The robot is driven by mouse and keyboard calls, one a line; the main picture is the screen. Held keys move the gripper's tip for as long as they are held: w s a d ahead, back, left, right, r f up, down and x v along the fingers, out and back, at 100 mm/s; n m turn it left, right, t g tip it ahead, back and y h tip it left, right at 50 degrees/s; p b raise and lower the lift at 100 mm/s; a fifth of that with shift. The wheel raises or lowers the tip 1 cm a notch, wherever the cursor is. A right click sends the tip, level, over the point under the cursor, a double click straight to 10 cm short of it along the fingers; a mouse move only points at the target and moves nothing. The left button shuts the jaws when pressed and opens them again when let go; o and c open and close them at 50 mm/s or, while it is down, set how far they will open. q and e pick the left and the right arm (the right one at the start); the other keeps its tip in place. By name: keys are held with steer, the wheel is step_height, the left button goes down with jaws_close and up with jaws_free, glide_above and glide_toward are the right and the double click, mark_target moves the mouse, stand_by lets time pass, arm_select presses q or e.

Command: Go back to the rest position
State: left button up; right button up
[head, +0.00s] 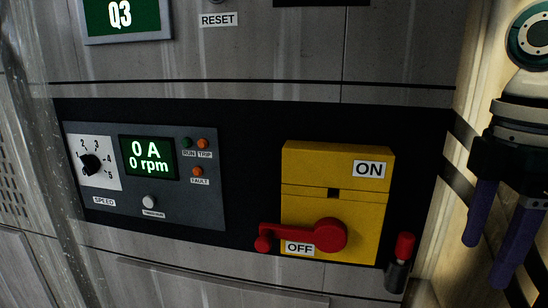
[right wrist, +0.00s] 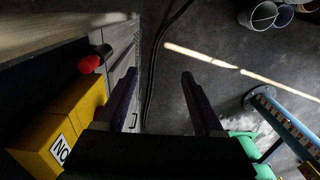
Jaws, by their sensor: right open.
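My right gripper (head: 496,232) hangs at the right edge of the head view, with purple fingers pointing down and spread apart. It is empty and clear of the panel, to the right of the yellow switch box (head: 335,195). In the right wrist view the open fingers (right wrist: 160,95) have only floor between and beyond them. The red lever (head: 318,236) on the yellow box lies horizontal, its knob to the left, over the OFF label (head: 299,248). My left gripper is not in view.
A red-capped black part (head: 402,252) sticks out right of the box; it also shows in the right wrist view (right wrist: 90,64). The control panel (head: 150,205) reads 0 A, 0 rpm. Buckets (right wrist: 262,14) stand on the floor. A wooden post (head: 462,90) is beside my right arm.

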steer(key=s+a+f+m+t+y, duration=0.1)
steer(key=s+a+f+m, duration=0.35)
steer(key=s, duration=0.35)
steer(key=s+a+f+m+t+y, duration=0.1)
steer(key=s+a+f+m+t, duration=0.1)
steer(key=s+a+f+m, duration=0.35)
steer(key=s+d+m+h, duration=0.2)
steer(key=s+d+m, duration=0.2)
steer(key=s, duration=0.4)
arm_select(q)
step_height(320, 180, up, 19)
steer(key=p, duration=1.9)
arm_select(e)
step_height(320, 180, up, 20)
steer(key=shift+w+a+f+n+t, duration=0.15)
steer(key=shift+w+n+t, duration=0.15)
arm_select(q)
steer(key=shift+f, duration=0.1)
